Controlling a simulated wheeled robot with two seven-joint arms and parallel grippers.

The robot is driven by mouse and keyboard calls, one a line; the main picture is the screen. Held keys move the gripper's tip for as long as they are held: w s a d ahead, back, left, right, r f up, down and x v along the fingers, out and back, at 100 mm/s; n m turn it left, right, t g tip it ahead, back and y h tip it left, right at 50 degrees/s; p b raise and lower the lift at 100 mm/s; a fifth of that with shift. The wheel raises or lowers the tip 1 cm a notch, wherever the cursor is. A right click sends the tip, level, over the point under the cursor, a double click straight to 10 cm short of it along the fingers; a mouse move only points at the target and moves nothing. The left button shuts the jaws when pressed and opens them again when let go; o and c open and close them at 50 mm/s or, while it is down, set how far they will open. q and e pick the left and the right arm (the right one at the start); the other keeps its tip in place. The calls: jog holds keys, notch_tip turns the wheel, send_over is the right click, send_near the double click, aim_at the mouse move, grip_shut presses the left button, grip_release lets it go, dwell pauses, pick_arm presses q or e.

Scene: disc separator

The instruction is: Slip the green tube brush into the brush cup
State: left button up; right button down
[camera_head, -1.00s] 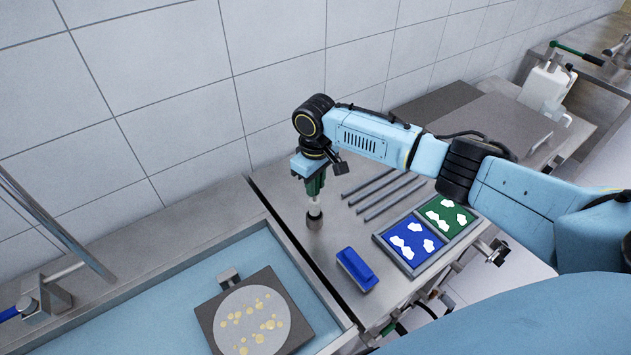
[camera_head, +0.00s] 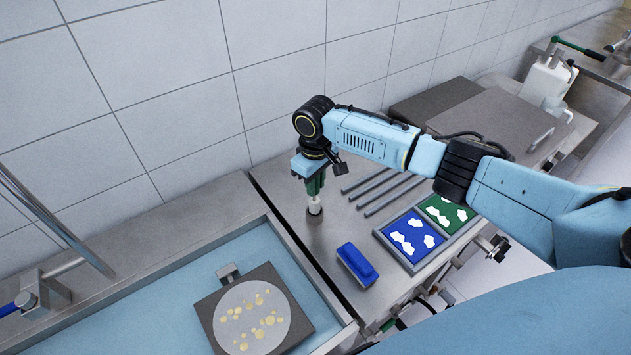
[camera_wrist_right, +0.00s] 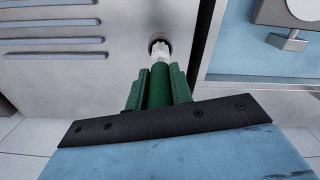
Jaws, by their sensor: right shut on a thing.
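My right gripper (camera_head: 315,184) is shut on the green tube brush and points down over the steel bench. The brush's green handle (camera_wrist_right: 159,85) is between the fingers in the right wrist view. Its white bristle end (camera_wrist_right: 160,50) sticks out past them. The brush cup (camera_head: 314,211) shows as a small dark ring right below the bristles. In the right wrist view its round dark rim (camera_wrist_right: 153,41) surrounds the bristle tip, which appears to be at or inside the mouth. How deep it sits is hidden. My left gripper is not in view.
Several grey rods (camera_head: 368,187) lie right of the cup. A blue block (camera_head: 356,264) stands in front. A tray (camera_head: 408,267) with blue and green panels is at the right. A sink with a round speckled disc (camera_head: 252,318) is at the left; the tiled wall is behind.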

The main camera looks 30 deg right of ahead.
jog(key=shift+f, duration=0.15)
jog(key=shift+f+b, duration=0.8)
jog(key=shift+f, duration=0.7)
jog(key=c, duration=1.1)
grip_release()
jog(key=shift+c, duration=0.2)
notch_tip(320, 180, up, 13)
jog(key=shift+f, duration=0.1)
jog(key=shift+r, duration=0.45)
notch_tip(320, 180, up, 4)
jog(key=p, duration=0.5)
jog(key=shift+f, duration=0.2)
